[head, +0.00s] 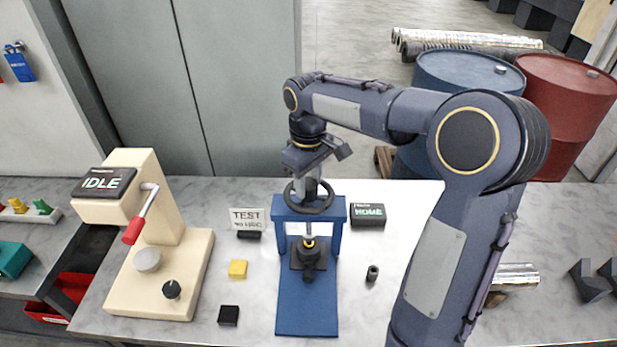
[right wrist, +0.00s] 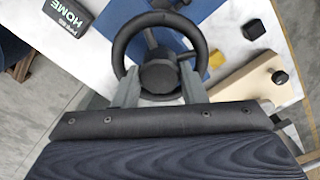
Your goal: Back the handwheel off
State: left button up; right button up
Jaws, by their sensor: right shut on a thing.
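The black handwheel (head: 309,212) sits level on top of the blue press (head: 307,300), which stands on the bench. My right gripper (head: 308,188) reaches down onto it from above. In the right wrist view the wheel's rim (right wrist: 121,42) and spokes show clearly, and the fingers of the gripper (right wrist: 159,80) stand on either side of the round hub, shut on the wheel. Under the frame, a dark block with a brass-coloured piece stands on the press's blue base. A display marked HOME (head: 367,214) stands right of the press. My left gripper is not in view.
A cream machine with an IDLE display (head: 102,182) and a red-handled lever (head: 134,229) stands left. A TEST sign (head: 247,218), a yellow block (head: 238,269) and small black pieces (head: 229,315) lie near the press. Blue and red barrels (head: 567,98) stand behind the bench.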

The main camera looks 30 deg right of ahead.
aim_at(309, 183)
jog(key=n, duration=0.3)
jog(key=shift+n+p, duration=0.3)
jog(key=shift+p, duration=0.05)
jog(key=shift+n+p, duration=0.3)
jog(key=shift+n, duration=1.5)
jog(key=o, duration=1)
notch_tip(309, 183, up, 8)
jog(key=shift+f+b, duration=0.1)
jog(key=shift+b, duration=0.3)
jog(key=shift+s, duration=0.1)
